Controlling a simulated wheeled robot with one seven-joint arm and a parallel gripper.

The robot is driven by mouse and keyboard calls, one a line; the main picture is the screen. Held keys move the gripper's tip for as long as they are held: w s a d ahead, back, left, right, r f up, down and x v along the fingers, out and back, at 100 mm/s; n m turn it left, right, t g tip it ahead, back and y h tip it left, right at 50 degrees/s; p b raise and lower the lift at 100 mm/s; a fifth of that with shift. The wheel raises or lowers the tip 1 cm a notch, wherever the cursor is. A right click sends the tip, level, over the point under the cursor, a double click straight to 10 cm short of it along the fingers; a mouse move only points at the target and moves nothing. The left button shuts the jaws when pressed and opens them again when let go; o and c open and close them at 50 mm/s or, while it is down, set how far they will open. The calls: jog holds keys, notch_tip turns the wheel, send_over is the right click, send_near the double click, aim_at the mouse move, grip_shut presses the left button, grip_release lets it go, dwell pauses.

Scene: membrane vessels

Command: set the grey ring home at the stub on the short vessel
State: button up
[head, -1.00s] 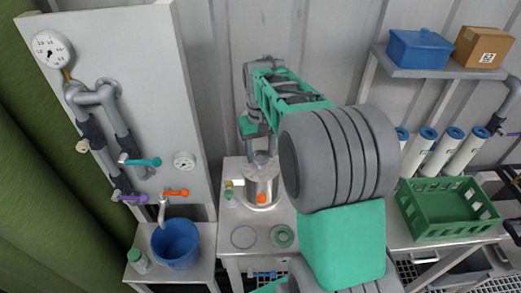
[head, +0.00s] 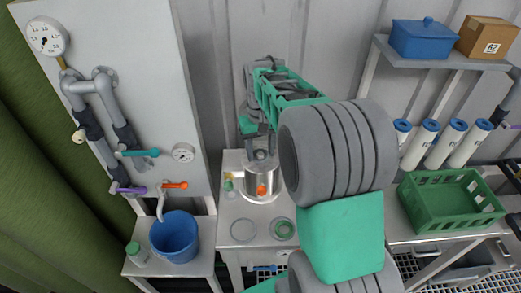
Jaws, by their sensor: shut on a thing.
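The short vessel (head: 262,187) is a shiny metal cylinder on the small steel table, with an orange part on its front. My gripper (head: 260,155) reaches down from the back, right over the vessel's top. It is shut on a small grey thing, seemingly the grey ring, at the vessel's top. The ring and the stub are too small and too covered by the gripper to tell apart, so I cannot tell whether the ring is around the stub or just above it.
A flat grey ring (head: 243,229) and a green ring (head: 283,229) lie on the table in front of the vessel. Small bottles (head: 229,183) stand at its left. A blue bucket (head: 175,236) is left; a green crate (head: 446,205) is right. My arm hides the table's right part.

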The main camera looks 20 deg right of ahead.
aim_at(260, 154)
jog(key=shift+f, duration=0.1)
jog(key=o, duration=1.4)
notch_tip(260, 154, up, 8)
jog(key=shift+f+b, duration=0.1)
jog(key=shift+b, duration=0.5)
